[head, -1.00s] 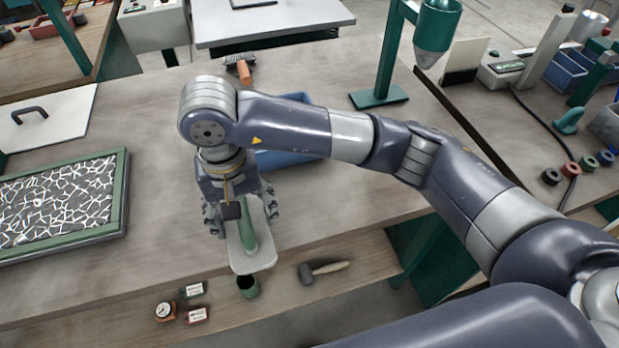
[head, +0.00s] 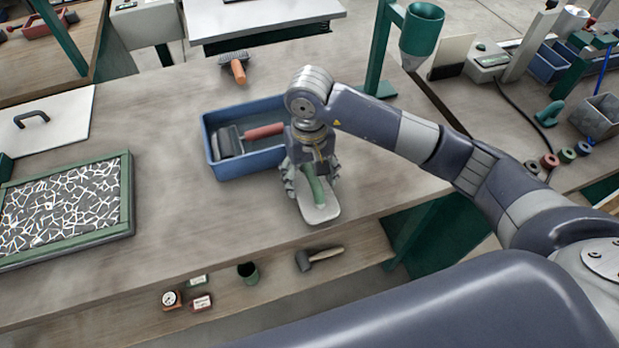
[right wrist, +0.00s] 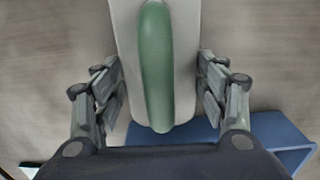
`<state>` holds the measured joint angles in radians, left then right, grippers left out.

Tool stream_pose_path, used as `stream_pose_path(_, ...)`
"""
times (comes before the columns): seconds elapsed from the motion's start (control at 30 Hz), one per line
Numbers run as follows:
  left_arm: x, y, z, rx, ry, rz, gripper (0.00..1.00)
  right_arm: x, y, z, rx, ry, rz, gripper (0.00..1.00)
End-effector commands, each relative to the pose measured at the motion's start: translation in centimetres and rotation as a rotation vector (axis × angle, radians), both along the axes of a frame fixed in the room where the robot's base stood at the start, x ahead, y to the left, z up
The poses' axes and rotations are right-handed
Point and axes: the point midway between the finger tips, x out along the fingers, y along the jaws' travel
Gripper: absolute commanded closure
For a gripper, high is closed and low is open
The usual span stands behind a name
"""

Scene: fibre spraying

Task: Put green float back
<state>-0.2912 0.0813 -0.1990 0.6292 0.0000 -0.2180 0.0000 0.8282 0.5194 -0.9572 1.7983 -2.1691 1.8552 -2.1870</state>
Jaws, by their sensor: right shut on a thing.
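The float has a pale grey plate (head: 322,211) and a green handle (head: 313,184). My right gripper (head: 311,182) is shut on the float and holds it over the front part of the bench, at the right end of a blue tray (head: 214,165). In the right wrist view the green handle (right wrist: 156,70) lies between the two fingers, with the plate behind it. The tray's corner (right wrist: 275,140) shows below the float there. I cannot tell how high the float is above the bench. My left gripper is not in view.
A roller with a red handle (head: 263,131) lies in the blue tray. An orange-handled brush (head: 238,70) lies behind it. A green-framed panel (head: 125,190) is at left. A green stand with a funnel (head: 421,35) stands at back right. A hammer (head: 319,258) lies on the lower shelf.

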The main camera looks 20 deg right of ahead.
Motion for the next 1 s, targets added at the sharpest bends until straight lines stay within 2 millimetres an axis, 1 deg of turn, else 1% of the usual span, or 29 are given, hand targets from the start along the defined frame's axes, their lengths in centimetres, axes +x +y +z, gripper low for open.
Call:
stream_pose_path(0.03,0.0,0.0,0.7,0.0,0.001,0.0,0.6,-0.2,0.1,-0.5,0.001,0.006,-0.001,0.61)
stream_pose_path(0.2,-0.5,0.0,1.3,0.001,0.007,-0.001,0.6,-0.1,0.1,-2.1,0.001,0.002,-0.001,0.61)
stream_pose_path(0.43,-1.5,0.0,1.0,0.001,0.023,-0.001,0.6,0.0,0.1,-2.3,0.0,0.0,0.0,0.61)
stream_pose_path(0.6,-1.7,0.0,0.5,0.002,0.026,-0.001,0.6,0.0,0.1,-2.7,0.0,-0.001,0.0,0.61)
stream_pose_path(0.63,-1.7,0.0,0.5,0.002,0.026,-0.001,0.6,0.0,0.1,-2.7,0.0,0.0,0.0,0.31)
stream_pose_path(0.67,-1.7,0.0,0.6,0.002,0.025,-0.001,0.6,0.0,0.1,-2.6,0.0,0.0,0.0,0.25)
stream_pose_path(0.7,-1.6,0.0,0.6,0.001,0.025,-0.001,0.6,0.0,0.1,-2.6,0.0,0.0,0.0,0.16)
stream_pose_path(0.73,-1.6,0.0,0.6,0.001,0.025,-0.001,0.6,0.0,0.1,-2.6,0.0,0.0,0.0,0.14)
stream_pose_path(1.0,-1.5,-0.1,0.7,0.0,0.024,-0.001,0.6,0.0,0.1,-2.6,0.0,0.0,0.0,0.14)
